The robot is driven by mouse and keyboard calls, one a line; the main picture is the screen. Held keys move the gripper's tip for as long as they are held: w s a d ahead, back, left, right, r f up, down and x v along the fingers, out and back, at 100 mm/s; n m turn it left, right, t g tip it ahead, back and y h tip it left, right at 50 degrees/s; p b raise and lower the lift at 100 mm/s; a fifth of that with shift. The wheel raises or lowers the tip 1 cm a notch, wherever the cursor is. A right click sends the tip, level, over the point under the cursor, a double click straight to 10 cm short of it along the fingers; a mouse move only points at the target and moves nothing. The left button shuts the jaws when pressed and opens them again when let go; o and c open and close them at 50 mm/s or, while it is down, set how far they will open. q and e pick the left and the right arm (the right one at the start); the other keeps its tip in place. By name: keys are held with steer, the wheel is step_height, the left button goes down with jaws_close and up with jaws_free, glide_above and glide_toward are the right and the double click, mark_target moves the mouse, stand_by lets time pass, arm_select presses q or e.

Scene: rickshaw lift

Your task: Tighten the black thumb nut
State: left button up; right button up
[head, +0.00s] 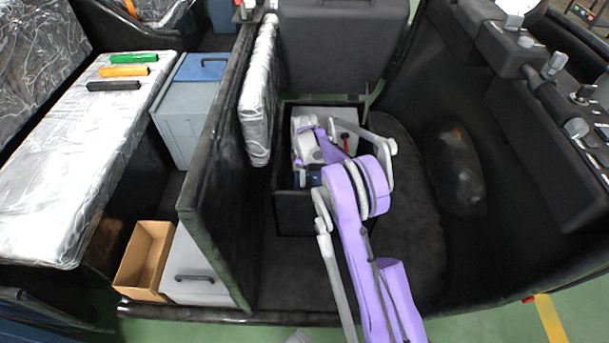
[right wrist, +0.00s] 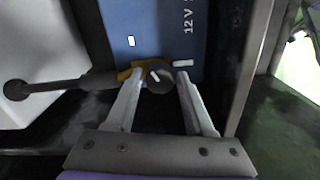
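The black thumb nut (right wrist: 160,78) is a round knob with a white stripe on its top. It sits over a brass-coloured terminal (right wrist: 126,73) at the edge of the blue battery (right wrist: 160,30), which bears white "12 V" lettering. My right gripper (right wrist: 160,73) has one finger on each side of the nut, close to its sides. I cannot tell whether both fingers touch it. In the head view my right arm reaches into the dark compartment; the nut is hidden there, and only a little blue of the battery (head: 315,177) shows. My left gripper is not in view.
A thick black cable (right wrist: 60,87) runs from the left to the terminal. A dark wall (right wrist: 246,70) stands close on the right. In the head view, a tall black panel (head: 215,170) and the black box rim (head: 298,215) border the work space.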

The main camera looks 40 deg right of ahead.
jaws_close()
steer(key=m+b, duration=0.1)
steer(key=m, duration=0.3)
steer(key=shift+m, duration=0.4)
steer(key=m+b, duration=0.1)
steer(key=m, duration=0.3)
steer(key=shift+m, duration=0.3)
steer(key=m, duration=0.3)
steer(key=shift+m+b, duration=0.3)
steer(key=shift+b, duration=0.05)
steer(key=m, duration=0.3)
steer(key=shift+m+b, duration=0.3)
steer(key=shift+b, duration=0.05)
steer(key=m+b, duration=0.1)
steer(key=m, duration=0.5)
steer(key=shift+m, duration=0.3)
